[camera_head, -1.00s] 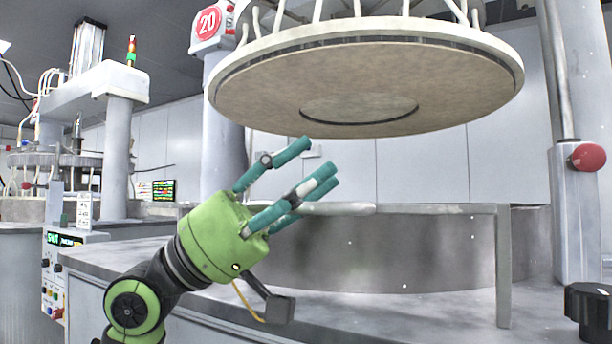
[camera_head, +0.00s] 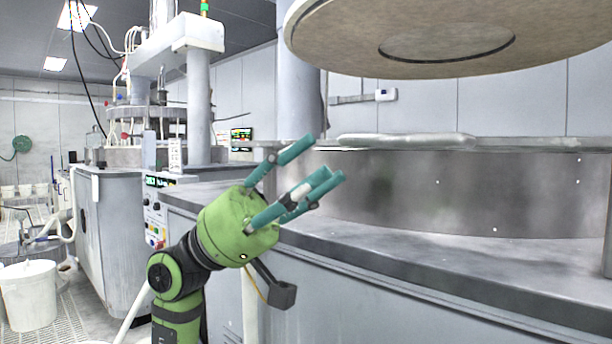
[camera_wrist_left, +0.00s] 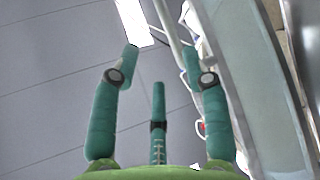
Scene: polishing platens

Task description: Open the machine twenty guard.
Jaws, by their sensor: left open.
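A grey horizontal bar with a thicker rounded section (camera_head: 405,140) runs along the top of a curved steel wall (camera_head: 450,185), under the raised round platen (camera_head: 330,35). I take this bar and wall to be the guard of machine twenty, but no label shows on them. My left gripper (camera_head: 318,160) is open and empty, its teal fingers spread in front of the wall's left end. I see no contact, and the exact gap is unclear. In the left wrist view the fingers (camera_wrist_left: 160,65) are spread with nothing between them. My right gripper is out of view.
The grey worktop (camera_head: 400,240) runs along the machine's front, below and right of the gripper. Another machine with a display and coloured buttons (camera_head: 154,215) stands to the left. A white bucket (camera_head: 28,295) stands on the floor at far left.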

